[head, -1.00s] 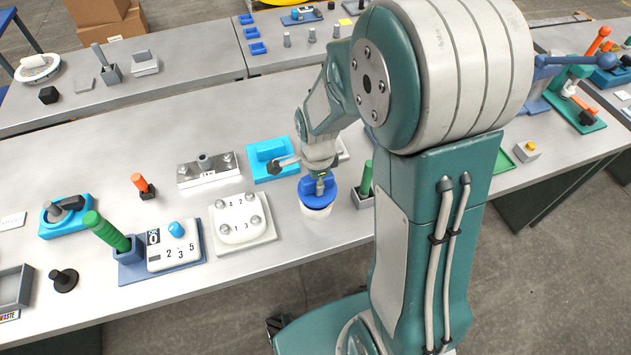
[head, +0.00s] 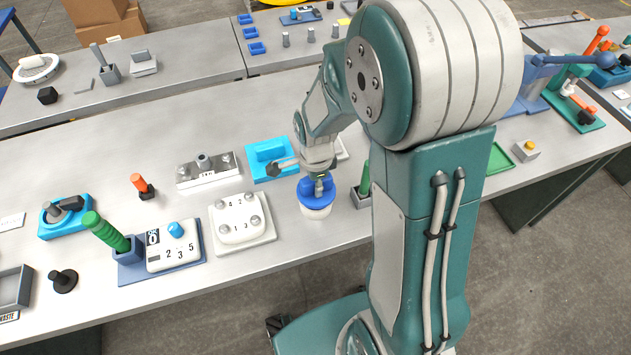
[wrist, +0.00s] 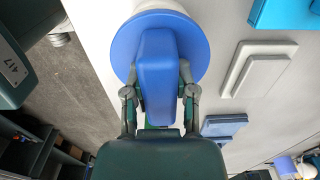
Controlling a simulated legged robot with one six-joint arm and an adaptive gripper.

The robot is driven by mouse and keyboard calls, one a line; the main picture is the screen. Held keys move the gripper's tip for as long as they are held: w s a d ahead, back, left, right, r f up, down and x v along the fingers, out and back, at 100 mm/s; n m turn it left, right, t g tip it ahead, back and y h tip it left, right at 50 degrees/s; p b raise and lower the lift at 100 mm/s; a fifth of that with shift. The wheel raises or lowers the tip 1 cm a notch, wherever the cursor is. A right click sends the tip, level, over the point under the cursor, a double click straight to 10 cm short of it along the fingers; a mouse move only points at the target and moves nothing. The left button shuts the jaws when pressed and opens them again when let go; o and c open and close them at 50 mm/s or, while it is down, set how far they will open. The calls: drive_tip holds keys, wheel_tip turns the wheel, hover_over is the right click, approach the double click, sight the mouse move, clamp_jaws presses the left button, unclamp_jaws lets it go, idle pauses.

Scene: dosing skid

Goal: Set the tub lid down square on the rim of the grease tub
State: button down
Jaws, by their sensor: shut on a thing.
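The tub lid (head: 308,197) is a blue disc with an upright blue block handle. My gripper (head: 319,183) is shut on that handle from above. In the wrist view my gripper (wrist: 158,80) has one finger on each side of the handle, and the lid (wrist: 124,45) spreads out below it. The grease tub (head: 317,213) is white and stands on the bench directly under the lid. A sliver of white tub (wrist: 160,5) shows past the lid's far edge in the wrist view. I cannot tell whether lid and rim touch; the lid hides most of the rim.
A bright blue block on a plate (head: 270,158) stands behind the tub. A white plate with knobs (head: 240,220) is to the left. A green-handled tool in a grey holder (head: 361,196) is close on the right, partly behind my arm. The bench front edge is near.

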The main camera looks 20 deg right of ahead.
drive_tip(key=shift+f, duration=0.95)
drive_tip(key=shift+c, duration=1.7)
unclamp_jaws()
wheel_tip(320, 180, up, 12)
drive_tip(key=shift+f, duration=0.1)
drive_tip(key=s+r+n+t, duration=0.5)
drive_tip(key=s+r+n, duration=0.7)
drive_tip(key=n, duration=0.6)
drive_tip(key=shift+s+r+t, duration=0.3)
drive_tip(key=shift+s, duration=0.75)
